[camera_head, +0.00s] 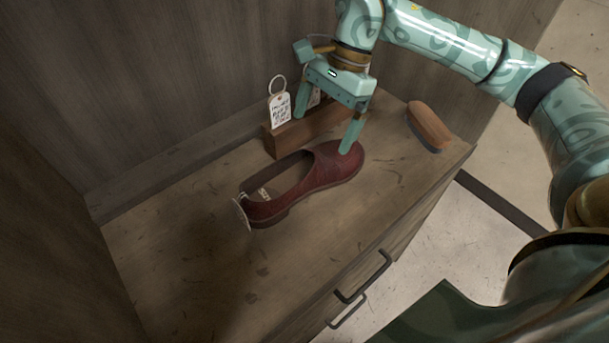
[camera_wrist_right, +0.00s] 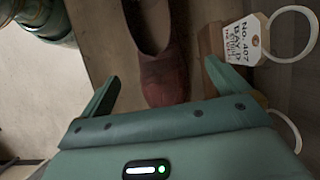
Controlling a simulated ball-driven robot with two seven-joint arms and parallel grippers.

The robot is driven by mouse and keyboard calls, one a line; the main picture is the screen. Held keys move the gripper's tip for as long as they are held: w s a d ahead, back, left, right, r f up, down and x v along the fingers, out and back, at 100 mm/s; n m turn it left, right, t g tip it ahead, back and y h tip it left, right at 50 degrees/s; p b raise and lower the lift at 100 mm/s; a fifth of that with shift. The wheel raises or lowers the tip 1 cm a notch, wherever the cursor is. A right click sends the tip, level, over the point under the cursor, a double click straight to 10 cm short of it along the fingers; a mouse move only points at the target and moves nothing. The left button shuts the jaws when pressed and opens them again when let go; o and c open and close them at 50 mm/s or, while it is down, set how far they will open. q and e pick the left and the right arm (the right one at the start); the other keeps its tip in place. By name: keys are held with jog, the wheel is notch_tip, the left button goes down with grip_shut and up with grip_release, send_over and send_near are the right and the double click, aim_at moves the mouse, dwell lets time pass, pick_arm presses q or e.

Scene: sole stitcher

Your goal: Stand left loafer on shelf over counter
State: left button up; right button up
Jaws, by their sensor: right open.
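A dark red loafer (camera_head: 335,168) lies sole down on the wooden counter (camera_head: 190,250), its toe toward the right and its heel toward the lower left. A pale tag hangs at its heel. My right gripper (camera_head: 327,122) is open above the toe, with its near finger overlapping the toe in the head view. In the right wrist view the loafer's toe (camera_wrist_right: 165,80) shows between the two spread fingers (camera_wrist_right: 160,86). I cannot tell whether a finger touches it. No shelf over the counter is clear in these frames. My left gripper is not in view.
A wooden block (camera_head: 289,138) with ringed paper tags (camera_head: 280,110) stands just behind the loafer. A wooden brush (camera_head: 430,123) lies to the right. Dark wooden walls close the back and left. The counter's left part is clear; drawer handles (camera_head: 364,278) jut from its front.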

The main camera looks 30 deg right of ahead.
aim_at(313, 149)
jog(key=b+x, duration=0.1)
jog(key=x, duration=0.4)
jog(key=shift+f, duration=0.25)
jog(key=shift+a+f+b, duration=0.25)
jog(key=shift+f+b, duration=0.15)
jog(key=shift+f, duration=0.1)
jog(key=x, duration=0.1)
jog(key=b+x, duration=0.2)
jog(key=x, duration=0.1)
jog(key=shift+s, duration=0.25)
jog(key=shift+a+f, duration=0.15)
jog(key=shift+f, duration=0.05)
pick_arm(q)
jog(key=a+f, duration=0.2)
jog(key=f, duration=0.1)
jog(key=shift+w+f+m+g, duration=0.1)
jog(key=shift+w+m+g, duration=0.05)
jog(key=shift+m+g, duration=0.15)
pick_arm(e)
jog(key=shift+r, duration=0.1)
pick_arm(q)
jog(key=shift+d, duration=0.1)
pick_arm(e)
jog(key=c, duration=1.3)
